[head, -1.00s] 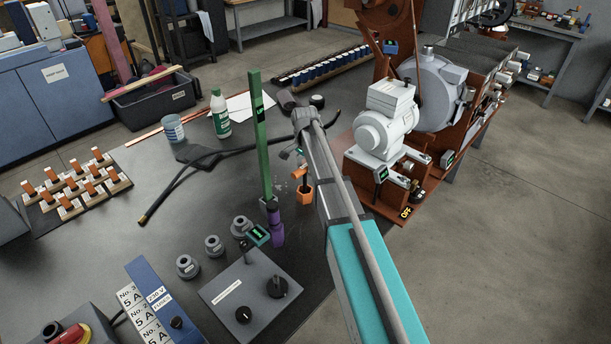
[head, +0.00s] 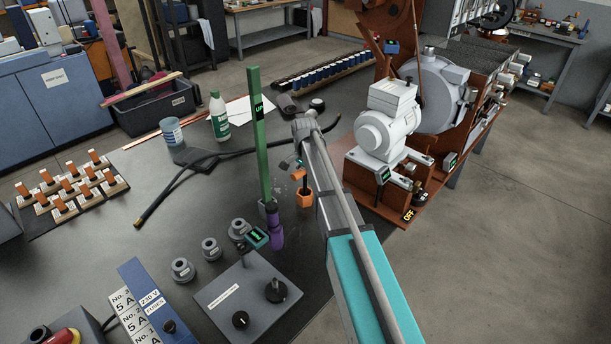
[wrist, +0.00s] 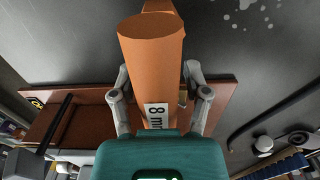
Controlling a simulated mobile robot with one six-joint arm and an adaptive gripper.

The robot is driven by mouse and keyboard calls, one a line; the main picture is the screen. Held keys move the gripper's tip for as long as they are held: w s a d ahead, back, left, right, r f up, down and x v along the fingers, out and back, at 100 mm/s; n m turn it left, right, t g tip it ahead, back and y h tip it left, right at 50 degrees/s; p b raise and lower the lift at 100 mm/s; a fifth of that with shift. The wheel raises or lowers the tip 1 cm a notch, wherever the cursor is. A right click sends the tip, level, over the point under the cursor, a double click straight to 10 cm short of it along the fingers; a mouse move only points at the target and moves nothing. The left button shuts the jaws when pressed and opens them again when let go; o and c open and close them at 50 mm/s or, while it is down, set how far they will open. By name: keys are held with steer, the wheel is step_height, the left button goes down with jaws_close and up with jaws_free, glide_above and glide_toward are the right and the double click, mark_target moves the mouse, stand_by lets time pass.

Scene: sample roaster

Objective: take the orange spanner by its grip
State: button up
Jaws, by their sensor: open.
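The orange spanner's thick grip (wrist: 150,50), labelled "8 m…", rises toward the camera in the wrist view. My gripper (wrist: 157,78) is open, with one finger on each side of the grip. I cannot tell whether either finger touches it. In the head view, my gripper (head: 296,163) is just above orange parts of the spanner (head: 303,197), which stands near the right edge of the dark bench. My wrist and forearm hide part of it there. The spanner's lower end is hard to make out.
A green upright lever (head: 259,140) and a purple handle (head: 275,228) stand close left of the spanner. The brown machine frame (head: 390,205) with a white motor (head: 385,125) is close right. A black hose (head: 180,185) lies behind on the bench (head: 130,255).

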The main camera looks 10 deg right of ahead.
jaws_close()
stand_by(0.3)
steer(key=shift+r, duration=0.15)
step_height(320, 180, up, 10)
steer(key=p, duration=1)
stand_by(0.8)
